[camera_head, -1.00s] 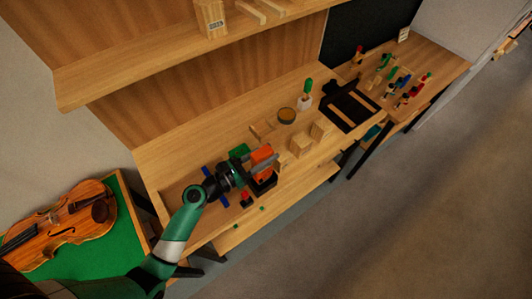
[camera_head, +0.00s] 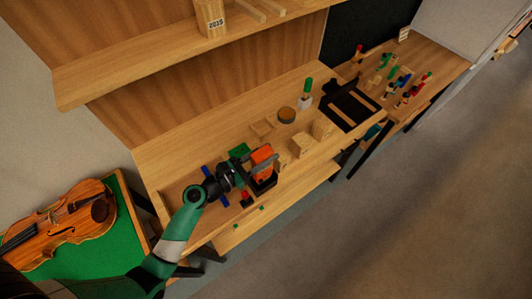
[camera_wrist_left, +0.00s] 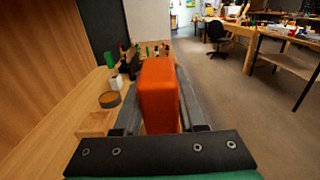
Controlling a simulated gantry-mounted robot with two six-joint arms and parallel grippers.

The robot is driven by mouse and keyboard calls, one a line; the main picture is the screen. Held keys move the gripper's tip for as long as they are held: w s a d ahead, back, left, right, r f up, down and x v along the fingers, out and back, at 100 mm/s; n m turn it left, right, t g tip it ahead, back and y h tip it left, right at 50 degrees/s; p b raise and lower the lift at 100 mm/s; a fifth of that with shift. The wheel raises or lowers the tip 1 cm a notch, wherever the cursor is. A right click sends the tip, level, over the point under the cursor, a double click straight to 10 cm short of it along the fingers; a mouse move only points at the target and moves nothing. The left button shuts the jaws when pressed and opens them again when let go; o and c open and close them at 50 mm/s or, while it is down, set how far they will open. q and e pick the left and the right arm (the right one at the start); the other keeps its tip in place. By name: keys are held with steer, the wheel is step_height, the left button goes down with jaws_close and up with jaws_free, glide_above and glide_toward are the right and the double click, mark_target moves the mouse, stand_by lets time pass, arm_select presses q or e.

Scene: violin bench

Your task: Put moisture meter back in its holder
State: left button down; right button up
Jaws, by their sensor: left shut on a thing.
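The orange moisture meter (camera_head: 262,154) is held by my left gripper (camera_head: 262,166). In the left wrist view the orange meter (camera_wrist_left: 160,92) stands between the two grey fingers, which are shut on it. In the head view a black holder (camera_head: 264,185) shows just under the meter, near the bench's front edge. The meter is upright over or in this holder; I cannot tell how deep it sits. The holder is hidden in the wrist view. My right gripper is in neither view.
Wooden blocks (camera_head: 301,144) stand right of the gripper. A round tin (camera_head: 287,115) and a green-handled tool (camera_head: 306,93) are farther back. A violin (camera_head: 62,220) lies on green cloth at left. A shelf (camera_head: 150,68) overhangs the bench (camera_head: 180,150).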

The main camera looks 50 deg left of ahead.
arm_select(q)
steer(key=shift+f+b, duration=1.85)
steer(key=shift+f, duration=0.35)
steer(key=shift+c, duration=2)
jaws_free()
steer(key=shift+s, duration=0.1)
steer(key=s+a, duration=0.1)
steer(key=s, duration=1)
steer(key=shift+s+a+p, duration=0.2)
steer(key=shift+p, duration=0.1)
